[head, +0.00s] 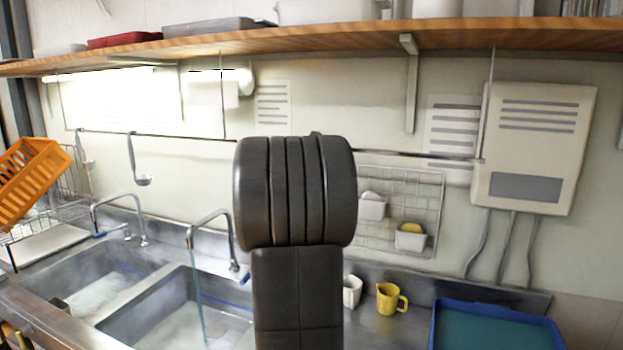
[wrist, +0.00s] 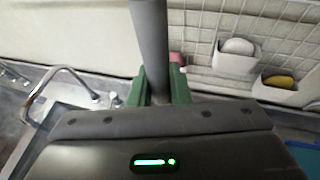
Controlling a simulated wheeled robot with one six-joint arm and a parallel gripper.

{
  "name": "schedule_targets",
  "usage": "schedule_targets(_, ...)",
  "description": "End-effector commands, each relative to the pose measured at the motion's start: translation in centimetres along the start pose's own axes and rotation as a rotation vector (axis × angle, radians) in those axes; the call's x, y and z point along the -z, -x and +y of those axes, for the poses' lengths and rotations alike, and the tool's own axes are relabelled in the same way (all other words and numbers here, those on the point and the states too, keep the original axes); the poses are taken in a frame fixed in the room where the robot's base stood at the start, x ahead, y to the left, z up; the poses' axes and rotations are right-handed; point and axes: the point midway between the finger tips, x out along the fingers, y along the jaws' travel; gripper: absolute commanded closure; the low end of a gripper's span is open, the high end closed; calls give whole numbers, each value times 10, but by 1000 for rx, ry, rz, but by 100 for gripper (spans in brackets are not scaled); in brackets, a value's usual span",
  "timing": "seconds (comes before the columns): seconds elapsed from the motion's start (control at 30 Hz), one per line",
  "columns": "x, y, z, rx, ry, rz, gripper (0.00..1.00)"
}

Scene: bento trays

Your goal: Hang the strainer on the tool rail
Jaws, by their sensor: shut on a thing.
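The tool rail (head: 400,154) runs along the back wall below the wooden shelf in the head view, its middle hidden behind my arm. My gripper (wrist: 160,88) shows green fingers in the wrist view, shut on a dark grey bar that looks like the handle of the strainer (wrist: 150,40). The bar runs from between the fingers up out of the picture. The strainer's bowl is not seen in either view. In the head view my arm hides the gripper and what it holds. I cannot tell whether the strainer touches the rail.
A ladle (head: 132,160) and another utensil (head: 86,155) hang at the rail's left. A wire grid (head: 430,190) with white holders hangs right of my arm. Two faucets (head: 212,225) stand by the sinks. A yellow mug (head: 390,299) and blue tray (head: 436,325) are lower right.

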Motion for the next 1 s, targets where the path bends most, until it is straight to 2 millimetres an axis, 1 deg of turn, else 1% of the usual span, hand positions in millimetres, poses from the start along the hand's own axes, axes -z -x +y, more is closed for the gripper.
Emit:
schedule_targets(0.03,-3,-4,-2,1,0,1,100)
schedule_targets(0.43,-14,-32,-11,1,1,1,100)
schedule_targets(0.5,-3,-36,-10,0,2,0,100)
schedule_targets(0.6,3,-38,-10,0,0,0,100)
schedule_targets(0.8,11,-42,-10,0,1,0,100)
schedule_targets(1.0,12,-42,-10,0,1,0,100)
